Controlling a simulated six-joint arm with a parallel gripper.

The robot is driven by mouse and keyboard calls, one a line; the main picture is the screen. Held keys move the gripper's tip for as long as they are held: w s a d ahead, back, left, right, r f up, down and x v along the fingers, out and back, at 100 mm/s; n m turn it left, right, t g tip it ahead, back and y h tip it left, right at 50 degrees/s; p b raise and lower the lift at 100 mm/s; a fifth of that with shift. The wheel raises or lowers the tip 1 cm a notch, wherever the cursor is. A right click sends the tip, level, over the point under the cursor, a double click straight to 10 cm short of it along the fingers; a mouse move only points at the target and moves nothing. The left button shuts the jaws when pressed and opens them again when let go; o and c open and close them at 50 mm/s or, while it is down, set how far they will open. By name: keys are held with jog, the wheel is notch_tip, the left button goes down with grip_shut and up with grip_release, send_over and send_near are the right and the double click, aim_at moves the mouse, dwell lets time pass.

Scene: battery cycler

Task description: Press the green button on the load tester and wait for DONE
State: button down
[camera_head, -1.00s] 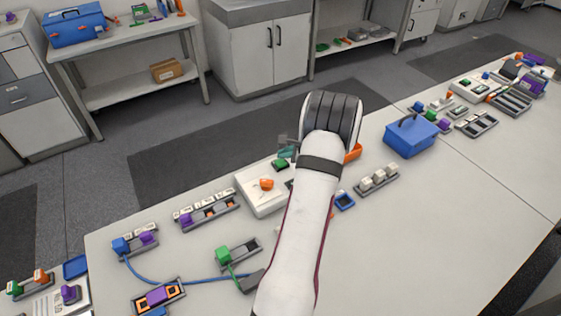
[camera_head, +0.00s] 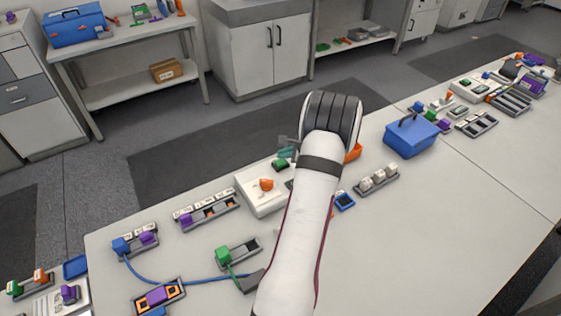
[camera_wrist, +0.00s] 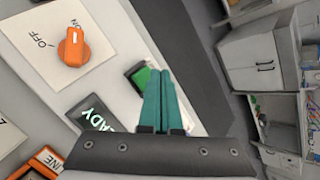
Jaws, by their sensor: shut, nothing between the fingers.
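The load tester is a white box (camera_head: 254,201) on the bench, partly hidden by my arm in the head view. The wrist view shows its orange knob (camera_wrist: 73,48), with the white mark towards ON. Its green button (camera_wrist: 143,77) sits in a dark frame. Its dark display (camera_wrist: 95,113) reads READY, partly covered by my gripper. My gripper (camera_wrist: 158,72) has teal fingers, shut together and empty. The fingertips overlap the button's right edge in the wrist view; I cannot tell whether they touch it. The green button (camera_head: 281,163) shows just below the gripper in the head view.
A blue toolbox (camera_head: 411,138) and a tray of white pieces (camera_head: 377,179) lie right of my arm. A rack with a purple block (camera_head: 187,219) and a green-block holder (camera_head: 222,253) with a cable lie left of it.

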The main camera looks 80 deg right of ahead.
aim_at(283, 163)
jog(key=shift+f, duration=0.1)
jog(key=shift+f, duration=0.35)
jog(key=shift+f, duration=0.5)
dwell(0.6)
jog(key=shift+r, duration=0.9)
jog(key=shift+r, duration=2.55)
jog(key=shift+w, duration=0.1)
